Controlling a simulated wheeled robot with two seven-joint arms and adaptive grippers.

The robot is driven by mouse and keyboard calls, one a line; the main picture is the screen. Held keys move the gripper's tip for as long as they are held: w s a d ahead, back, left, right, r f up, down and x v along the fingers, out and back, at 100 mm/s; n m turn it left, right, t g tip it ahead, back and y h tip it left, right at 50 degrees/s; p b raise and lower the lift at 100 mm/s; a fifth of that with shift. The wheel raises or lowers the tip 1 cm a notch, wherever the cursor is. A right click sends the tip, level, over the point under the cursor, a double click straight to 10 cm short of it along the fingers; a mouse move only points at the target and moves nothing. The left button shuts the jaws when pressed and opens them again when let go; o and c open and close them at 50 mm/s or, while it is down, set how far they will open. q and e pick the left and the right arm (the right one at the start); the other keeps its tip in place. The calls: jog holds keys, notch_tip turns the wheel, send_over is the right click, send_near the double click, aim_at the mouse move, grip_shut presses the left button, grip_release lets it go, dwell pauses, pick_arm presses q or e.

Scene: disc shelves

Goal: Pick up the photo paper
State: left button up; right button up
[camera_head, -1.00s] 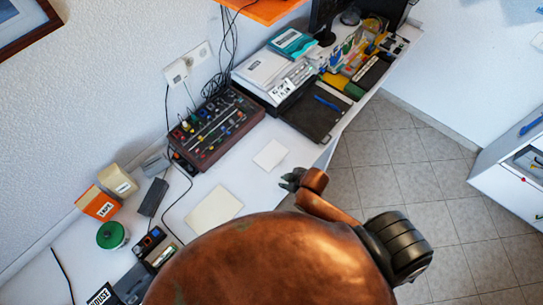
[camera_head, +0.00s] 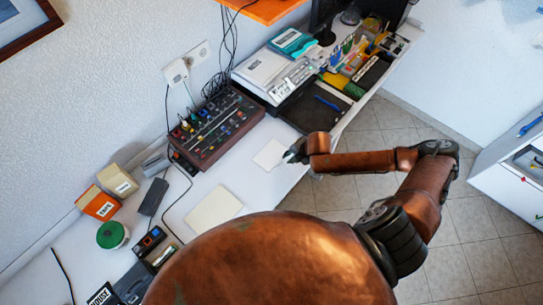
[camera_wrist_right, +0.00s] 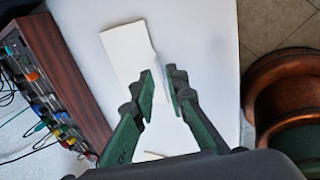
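A small white sheet (camera_head: 270,154), which I take to be the photo paper, lies on the white desk (camera_head: 255,183). My right gripper (camera_head: 291,155) is at the sheet's right edge in the head view. In the right wrist view the white sheet (camera_wrist_right: 127,52) extends beyond the fingertips, and white also shows between and below the fingers. My right gripper (camera_wrist_right: 164,76) has its two dark green fingers apart with a narrow gap over the sheet. I cannot tell whether they touch it. My left gripper is not in view.
A larger cream sheet (camera_head: 214,208) lies nearer on the desk. A wooden-sided mixer box (camera_head: 217,126) with cables stands by the wall. A black tray (camera_head: 312,112) is beyond the sheet. Orange and beige boxes and a green spool (camera_head: 112,235) are at left.

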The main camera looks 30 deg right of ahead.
aim_at(282, 160)
jog(key=x, duration=0.5)
jog(key=shift+w+a, duration=0.15)
jog(key=shift+a, duration=0.15)
grip_shut()
